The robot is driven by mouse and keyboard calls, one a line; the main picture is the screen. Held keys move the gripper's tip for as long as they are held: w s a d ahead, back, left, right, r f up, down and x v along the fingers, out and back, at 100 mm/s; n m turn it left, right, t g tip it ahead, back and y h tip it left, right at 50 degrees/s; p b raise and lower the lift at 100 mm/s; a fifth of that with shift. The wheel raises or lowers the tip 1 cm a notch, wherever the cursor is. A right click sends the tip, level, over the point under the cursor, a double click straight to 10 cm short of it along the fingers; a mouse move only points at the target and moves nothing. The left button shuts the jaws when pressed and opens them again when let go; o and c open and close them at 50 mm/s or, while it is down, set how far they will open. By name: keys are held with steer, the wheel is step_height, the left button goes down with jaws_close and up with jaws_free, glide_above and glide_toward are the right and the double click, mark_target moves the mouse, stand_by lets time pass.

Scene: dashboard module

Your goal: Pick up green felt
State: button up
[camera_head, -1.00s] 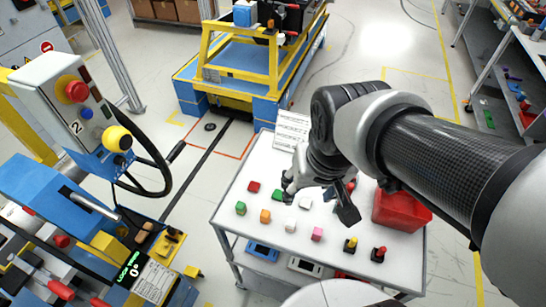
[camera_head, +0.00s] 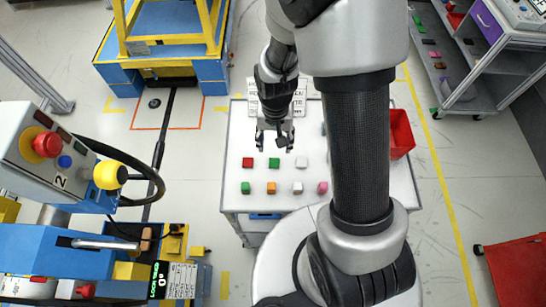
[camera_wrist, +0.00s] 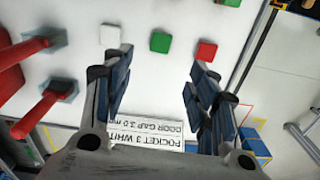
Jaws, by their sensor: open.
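Two small green pieces are on the white table top (camera_head: 235,135). One green piece (camera_head: 273,163) is in the far row, between a red piece (camera_head: 247,162) and a white piece (camera_head: 301,162). The other green piece (camera_head: 245,187) is at the left of the near row. I cannot tell which is the felt. My gripper (camera_head: 275,145) points down, open and empty, above the table just beyond the far row. In the wrist view, the far-row green piece (camera_wrist: 160,41) lies ahead of my open fingers (camera_wrist: 160,85), apart from them.
Orange (camera_head: 271,188), white (camera_head: 297,188) and pink (camera_head: 322,187) pieces share the near row. A red bin (camera_head: 401,134) is at the table's right. A printed sign (camera_wrist: 150,135) is at the far edge. Red pegs (camera_wrist: 42,100) show left in the wrist view. A control box (camera_head: 40,145) stands left.

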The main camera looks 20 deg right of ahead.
steer(key=b, duration=0.1)
glide_above(274, 163)
step_height(274, 163, down, 7)
steer(key=shift+d, duration=0.1)
steer(key=shift+f+b, duration=0.7)
steer(key=shift+f, duration=1.95)
steer(key=shift+s, duration=0.1)
steer(key=shift+c, duration=0.2)
steer(key=c, duration=0.8)
